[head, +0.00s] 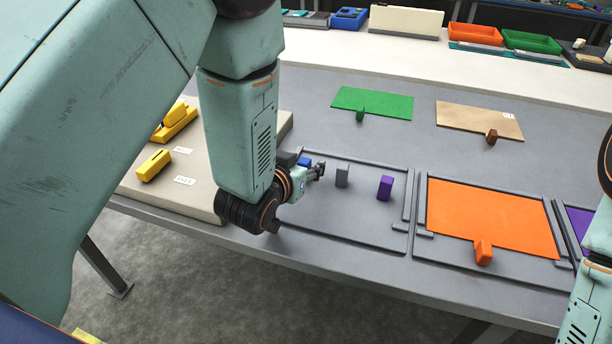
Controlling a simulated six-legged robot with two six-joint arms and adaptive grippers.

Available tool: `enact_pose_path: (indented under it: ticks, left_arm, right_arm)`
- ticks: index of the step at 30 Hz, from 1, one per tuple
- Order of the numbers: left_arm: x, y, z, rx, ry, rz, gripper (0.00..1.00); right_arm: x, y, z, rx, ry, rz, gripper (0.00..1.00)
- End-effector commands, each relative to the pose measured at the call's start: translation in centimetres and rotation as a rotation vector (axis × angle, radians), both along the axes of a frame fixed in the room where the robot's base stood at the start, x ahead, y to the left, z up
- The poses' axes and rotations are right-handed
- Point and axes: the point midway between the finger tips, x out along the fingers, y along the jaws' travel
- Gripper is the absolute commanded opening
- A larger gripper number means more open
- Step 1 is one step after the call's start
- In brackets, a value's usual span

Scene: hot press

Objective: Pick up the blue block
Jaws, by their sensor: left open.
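The blue block (305,162) shows at the far side of my left gripper, in the left part of a grey framed bay on the table. It is partly hidden by the gripper and wrist. My left gripper (319,170) is open, low over the bay, pointing right, just in front of the blue block in the picture. I cannot tell whether they touch. A grey block (342,176) and a purple block (385,188) stand upright to the right of the gripper. My right arm shows at the right edge, with its gripper out of view.
An orange plate (490,218) with a block handle lies in the bay to the right. A green plate (372,102) and a tan plate (480,120) lie behind. Yellow pieces (154,165) sit on a pale board (135,188) at left. The table's front edge is near.

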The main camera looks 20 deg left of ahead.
Motion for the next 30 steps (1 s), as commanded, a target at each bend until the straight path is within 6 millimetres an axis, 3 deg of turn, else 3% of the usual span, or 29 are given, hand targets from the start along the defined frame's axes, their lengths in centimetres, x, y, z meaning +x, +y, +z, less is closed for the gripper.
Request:
enact_pose_path:
  ticks: [11,27,30]
  left_arm:
    - [1.13,-0.11,-0.26,-0.001,0.0,0.0,0.49]
    - [1.07,-0.1,-0.3,-0.001,0.001,0.0,0.03]
    - [1.08,-0.1,-0.28,-0.001,0.0,0.0,0.0]
  right_arm:
    - [0.01,0.0,-0.43,0.0,0.0,0.001,0.43]
    - [0.02,0.0,-0.43,0.0,0.0,0.001,0.43]
    - [0.02,0.0,-0.43,0.0,0.0,0.001,0.43]
